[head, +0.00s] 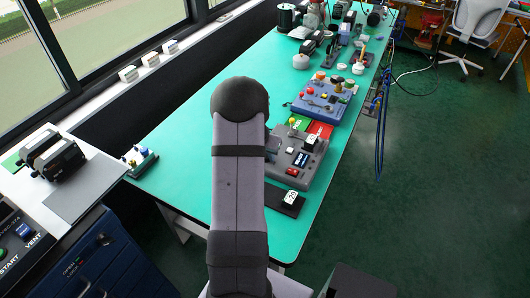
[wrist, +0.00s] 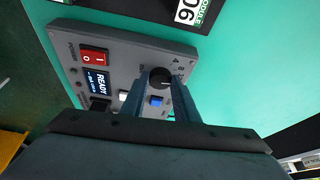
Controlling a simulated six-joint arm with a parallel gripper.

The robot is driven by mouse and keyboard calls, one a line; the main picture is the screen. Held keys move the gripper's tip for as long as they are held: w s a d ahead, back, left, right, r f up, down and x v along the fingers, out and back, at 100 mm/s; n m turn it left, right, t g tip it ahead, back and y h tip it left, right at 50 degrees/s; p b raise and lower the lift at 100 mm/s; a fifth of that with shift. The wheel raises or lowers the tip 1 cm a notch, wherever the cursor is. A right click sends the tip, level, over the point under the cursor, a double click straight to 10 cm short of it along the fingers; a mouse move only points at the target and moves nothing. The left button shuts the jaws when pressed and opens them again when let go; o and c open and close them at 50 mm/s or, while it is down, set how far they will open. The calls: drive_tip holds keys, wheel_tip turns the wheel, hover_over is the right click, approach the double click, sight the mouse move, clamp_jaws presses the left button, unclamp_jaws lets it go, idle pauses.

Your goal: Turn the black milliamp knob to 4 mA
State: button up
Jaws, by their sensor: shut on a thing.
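The grey control box (wrist: 125,60) fills the middle of the wrist view and lies at an angle. Its round black knob (wrist: 160,76) is at the right part of its face, with small printed scale marks beside it. My gripper (wrist: 160,88) has one blue-grey finger on each side of the knob and is shut on it. I cannot read the knob's setting with certainty. The box display (wrist: 97,82) reads READY, with a smaller line that is too blurred to read. In the head view the box (head: 312,165) sits on the green table; my arm hides the knob.
A red rocker switch (wrist: 94,56) and a blue button (wrist: 156,101) are on the box face. In the head view a blue box (head: 325,100) with knobs stands just behind. Green table surface (head: 185,135) is clear to the left of my arm.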

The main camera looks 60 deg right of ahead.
drive_tip(key=shift+s+r+n+t+p, duration=0.1)
drive_tip(key=shift+r+n+t+p, duration=0.25)
drive_tip(key=shift+n+p, duration=1.35)
drive_tip(key=shift+f+m+p, duration=0.1)
drive_tip(key=shift+m+p, duration=0.4)
drive_tip(key=shift+p, duration=0.6)
drive_tip(key=shift+f+p, duration=0.25)
drive_tip(key=shift+p, duration=0.2)
drive_tip(key=o, duration=1.1)
drive_tip(key=shift+c, duration=0.2)
drive_tip(key=shift+r, duration=0.1)
drive_tip(key=b+v, duration=0.2)
drive_tip(key=v, duration=0.5)
drive_tip(key=shift+s, duration=0.1)
